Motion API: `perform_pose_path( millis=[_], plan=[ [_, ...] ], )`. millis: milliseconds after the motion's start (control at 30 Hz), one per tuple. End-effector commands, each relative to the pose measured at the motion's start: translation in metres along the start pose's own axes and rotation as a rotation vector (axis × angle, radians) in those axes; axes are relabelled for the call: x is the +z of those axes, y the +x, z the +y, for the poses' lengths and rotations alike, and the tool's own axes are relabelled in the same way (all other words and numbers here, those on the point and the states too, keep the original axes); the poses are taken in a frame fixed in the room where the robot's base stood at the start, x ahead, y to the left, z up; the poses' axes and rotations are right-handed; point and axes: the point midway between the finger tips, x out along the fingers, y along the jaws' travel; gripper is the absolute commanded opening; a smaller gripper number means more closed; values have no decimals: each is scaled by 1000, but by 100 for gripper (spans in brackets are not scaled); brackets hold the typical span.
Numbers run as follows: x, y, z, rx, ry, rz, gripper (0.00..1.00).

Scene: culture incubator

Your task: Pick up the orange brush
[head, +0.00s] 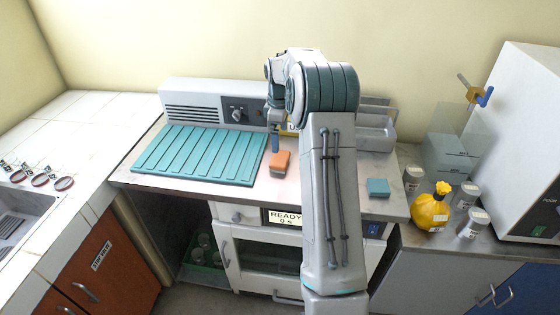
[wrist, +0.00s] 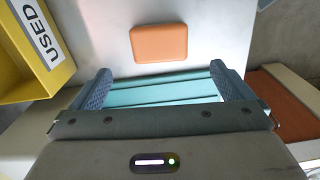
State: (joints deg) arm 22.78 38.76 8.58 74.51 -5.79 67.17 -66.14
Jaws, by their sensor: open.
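The orange brush (head: 280,161) lies on the grey worktop just right of the teal ribbed mat (head: 190,152). In the wrist view the brush shows as a rounded orange block (wrist: 159,44), beyond the fingertips and roughly centred between them. My gripper (head: 274,143) is above the worktop close to the brush, pointing down. In the wrist view its two blue fingers (wrist: 160,70) are wide apart with nothing held between them. The teal mat shows behind the gap. My arm covers the worktop right of the brush in the head view.
A yellow bin marked USED (wrist: 35,45) stands near the gripper. A teal block (head: 378,187) lies at the worktop's right front. A control box (head: 205,103) lines the back. A yellow flask (head: 431,208) and several jars stand on the right counter; a sink (head: 20,215) is left.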

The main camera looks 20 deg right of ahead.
Motion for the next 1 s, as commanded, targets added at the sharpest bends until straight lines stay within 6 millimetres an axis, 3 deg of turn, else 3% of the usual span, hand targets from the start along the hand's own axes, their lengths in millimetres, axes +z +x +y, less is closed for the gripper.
perform_pose_path(
  millis=[200,467,700,1000],
  plan=[
    [0,39,0,-3,1,-1,100],
    [0,59,0,-2,1,-1,100],
    [1,94,0,-2,1,-1,100],
    [1,103,1,1,2,-1,100]
  ],
)
